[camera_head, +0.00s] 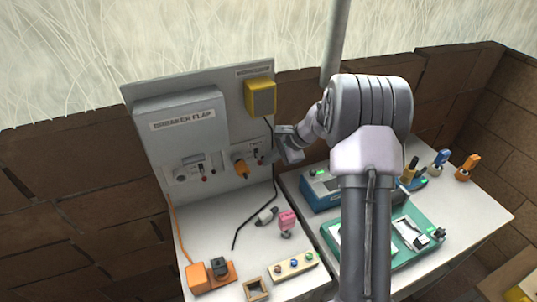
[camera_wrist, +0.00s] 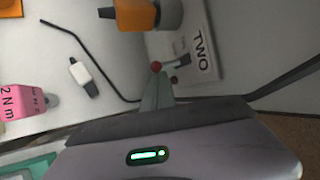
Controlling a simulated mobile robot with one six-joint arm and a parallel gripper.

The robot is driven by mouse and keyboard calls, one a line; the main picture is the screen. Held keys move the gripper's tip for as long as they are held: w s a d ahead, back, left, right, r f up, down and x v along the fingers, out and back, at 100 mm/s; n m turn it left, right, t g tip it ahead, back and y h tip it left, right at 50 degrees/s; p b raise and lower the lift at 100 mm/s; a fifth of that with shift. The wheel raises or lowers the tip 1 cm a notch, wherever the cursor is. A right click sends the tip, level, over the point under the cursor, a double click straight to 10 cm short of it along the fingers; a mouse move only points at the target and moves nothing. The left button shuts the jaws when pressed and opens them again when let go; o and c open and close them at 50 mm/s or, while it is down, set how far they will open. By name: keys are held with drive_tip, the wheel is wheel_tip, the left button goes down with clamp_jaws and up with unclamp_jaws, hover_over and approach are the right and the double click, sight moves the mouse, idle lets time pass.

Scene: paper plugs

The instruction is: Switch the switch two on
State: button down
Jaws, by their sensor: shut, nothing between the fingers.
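The panel plate marked TWO (camera_wrist: 203,66) shows at the upper right of the wrist view, with a small switch lever (camera_wrist: 180,62) on it. A small red ball-shaped part (camera_wrist: 156,67) sits beside it, right at my fingertips. In the head view, switch two (camera_head: 255,153) is on the upright panel, partly covered by my gripper. My gripper (camera_head: 268,157) is shut and empty, and points at the panel there. Its closed fingers (camera_wrist: 158,88) are next to the red part; I cannot tell whether they touch. The lever's exact position is unclear.
An orange plug (camera_head: 241,168) sits on the panel left of switch two. A yellow box (camera_head: 261,97) with a black cable is above. The BREAKER FLAP cover (camera_head: 182,123) and another switch (camera_head: 208,175) are left. A pink object (camera_head: 287,221) stands on the table.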

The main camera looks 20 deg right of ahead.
drive_tip(key=shift+r+g+p, duration=0.3)
drive_tip(key=shift+r+p, duration=0.2)
drive_tip(key=shift+p, duration=0.75)
drive_tip(key=shift+w+r, duration=0.2)
drive_tip(key=shift+r, duration=0.3)
idle(0.7)
drive_tip(key=shift+r+p, duration=0.3)
drive_tip(key=shift+r, duration=0.4)
drive_tip(key=p+v, duration=0.3)
drive_tip(key=v, duration=1.4)
drive_tip(key=shift+d, duration=0.2)
drive_tip(key=shift+s+r, duration=0.1)
